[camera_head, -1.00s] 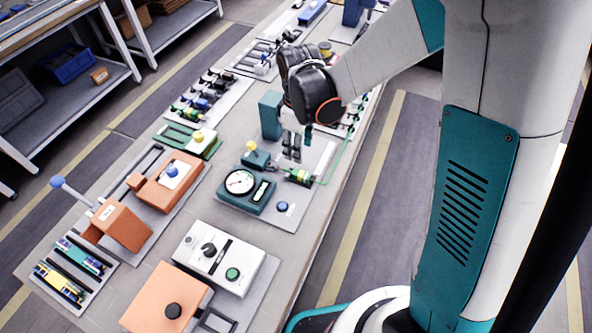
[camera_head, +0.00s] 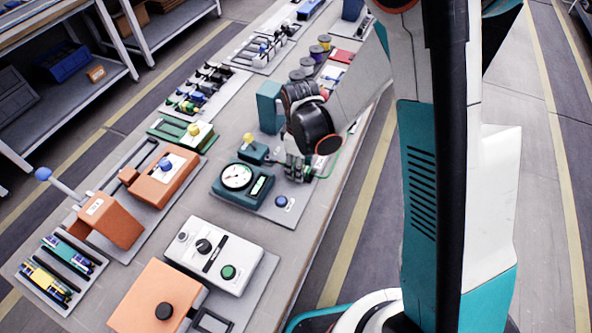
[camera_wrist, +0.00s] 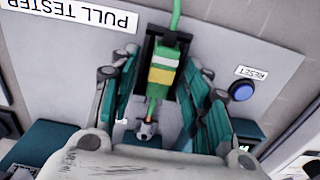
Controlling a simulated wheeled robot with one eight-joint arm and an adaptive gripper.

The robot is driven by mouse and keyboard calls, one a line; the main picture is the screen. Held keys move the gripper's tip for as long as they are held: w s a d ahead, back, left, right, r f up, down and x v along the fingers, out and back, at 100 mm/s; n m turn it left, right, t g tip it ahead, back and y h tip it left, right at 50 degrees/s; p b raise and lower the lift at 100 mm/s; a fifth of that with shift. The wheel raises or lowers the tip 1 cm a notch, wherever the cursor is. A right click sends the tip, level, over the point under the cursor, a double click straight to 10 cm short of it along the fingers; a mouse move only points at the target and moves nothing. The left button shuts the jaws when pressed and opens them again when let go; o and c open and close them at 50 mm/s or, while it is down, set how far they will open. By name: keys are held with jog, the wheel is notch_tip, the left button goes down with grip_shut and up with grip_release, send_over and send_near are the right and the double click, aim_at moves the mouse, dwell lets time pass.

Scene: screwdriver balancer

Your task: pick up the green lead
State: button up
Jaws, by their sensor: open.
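The green lead (camera_wrist: 164,68) shows in the wrist view. Its green and pale-banded connector lies in a black holder (camera_wrist: 146,50) on the plate labelled PULL TESTER. A green cable runs from it to the top edge, and a copper-coloured tip points toward my palm. My gripper (camera_wrist: 160,108) is open, with one teal-padded finger on each side of the connector. I cannot tell whether either finger touches it. In the head view my gripper (camera_head: 297,172) is low over the tester plate and mostly hides the connector; a bit of green cable (camera_head: 332,160) shows at its right.
The tester's dial gauge (camera_head: 237,177) and blue reset button (camera_head: 281,201) stand close to my gripper; the button also shows in the wrist view (camera_wrist: 241,90). A teal block (camera_head: 270,107) stands behind. A white control box (camera_head: 212,255) is nearer on the bench.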

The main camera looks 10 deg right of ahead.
grip_shut()
jog(key=shift+r, duration=0.1)
